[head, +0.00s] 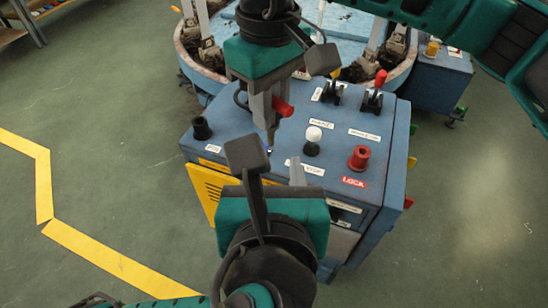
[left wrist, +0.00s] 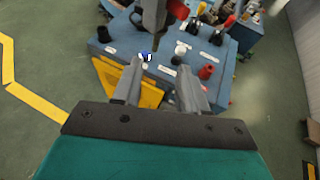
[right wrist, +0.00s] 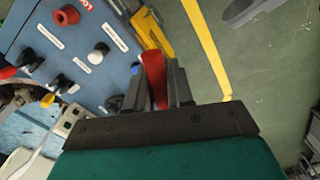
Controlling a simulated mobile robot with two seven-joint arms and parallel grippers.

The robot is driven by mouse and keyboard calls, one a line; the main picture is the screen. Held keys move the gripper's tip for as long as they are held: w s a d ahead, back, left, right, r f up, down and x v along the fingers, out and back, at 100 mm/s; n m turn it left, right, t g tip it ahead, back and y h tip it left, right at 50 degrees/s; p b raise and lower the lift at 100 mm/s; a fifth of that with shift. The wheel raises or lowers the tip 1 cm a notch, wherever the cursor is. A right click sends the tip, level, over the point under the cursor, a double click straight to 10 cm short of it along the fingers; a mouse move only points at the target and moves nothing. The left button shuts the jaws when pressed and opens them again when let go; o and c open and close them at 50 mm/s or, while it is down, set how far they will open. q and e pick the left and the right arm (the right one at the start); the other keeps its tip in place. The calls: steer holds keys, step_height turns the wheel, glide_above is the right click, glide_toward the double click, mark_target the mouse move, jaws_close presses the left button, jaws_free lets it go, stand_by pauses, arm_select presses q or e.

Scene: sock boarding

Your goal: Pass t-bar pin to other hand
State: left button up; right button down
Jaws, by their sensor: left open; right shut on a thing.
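My right gripper (head: 268,103), the upper one, is shut on the pin. The red bar shows between its fingers in the right wrist view (right wrist: 154,75). My left gripper (head: 272,165) is open below, fingers pointing up toward the pin.
A blue control cabinet (head: 225,130) stands below the grippers, with a red knob (head: 359,157), a white knob (head: 313,134), a black knob (head: 202,127) and levers. Its yellow vented panel (head: 204,188) juts left. A round blue machine is behind. Green floor lies open to the left.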

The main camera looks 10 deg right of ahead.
arm_select(q)
steer(key=x, duration=1.1)
steer(key=shift+w+f, duration=0.2)
steer(key=shift+w, duration=0.1)
steer(key=shift+d, duration=0.1)
steer(key=shift+c, duration=0.3)
jaws_close()
arm_select(e)
steer(key=c, duration=0.9)
jaws_free()
